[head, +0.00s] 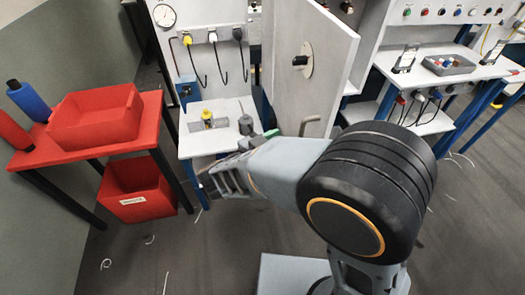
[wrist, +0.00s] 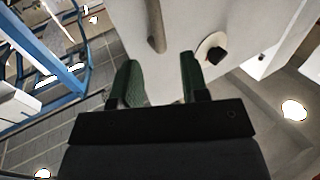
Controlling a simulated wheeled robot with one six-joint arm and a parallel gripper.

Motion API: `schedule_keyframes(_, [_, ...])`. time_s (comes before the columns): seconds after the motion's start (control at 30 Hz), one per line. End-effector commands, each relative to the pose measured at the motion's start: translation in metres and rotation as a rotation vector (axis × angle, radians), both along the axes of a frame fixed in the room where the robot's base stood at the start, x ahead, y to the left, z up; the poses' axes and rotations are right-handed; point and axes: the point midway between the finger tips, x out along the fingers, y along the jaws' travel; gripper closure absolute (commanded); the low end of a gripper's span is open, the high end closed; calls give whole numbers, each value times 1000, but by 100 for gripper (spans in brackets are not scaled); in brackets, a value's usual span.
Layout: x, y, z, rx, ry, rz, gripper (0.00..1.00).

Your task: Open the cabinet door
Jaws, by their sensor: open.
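The cabinet door (head: 285,68) is a pale grey panel at upper middle in the head view, standing out at an angle with its top and right edges showing. It bears a black knob (head: 300,60) on a round plate and a bar handle (head: 311,124) lower down. In the wrist view, the handle (wrist: 156,28) lies beyond my gripper (wrist: 160,82), in line with the gap between its two dark green fingers. The knob (wrist: 217,55) is to the right. My gripper is open and empty, apart from the handle. In the head view, my arm partly hides its fingers.
A red table (head: 100,143) with a red bin (head: 95,115) stands at left, another red bin (head: 137,190) below. A white bench (head: 195,143) with small fixtures is left of the door. A blue-legged workbench (head: 435,75) is at right. The floor in front has free room.

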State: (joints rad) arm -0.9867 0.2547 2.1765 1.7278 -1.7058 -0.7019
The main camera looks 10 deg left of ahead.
Motion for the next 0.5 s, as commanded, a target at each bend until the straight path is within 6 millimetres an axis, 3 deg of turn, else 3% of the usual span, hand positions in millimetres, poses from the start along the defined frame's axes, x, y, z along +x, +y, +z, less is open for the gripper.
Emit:
schedule_keyframes(0.2, [-26, 27, 0, 1, -1, 4, 59])
schedule_keyframes(0.5, [-40, 41, 0, 1, 0, 1, 59])
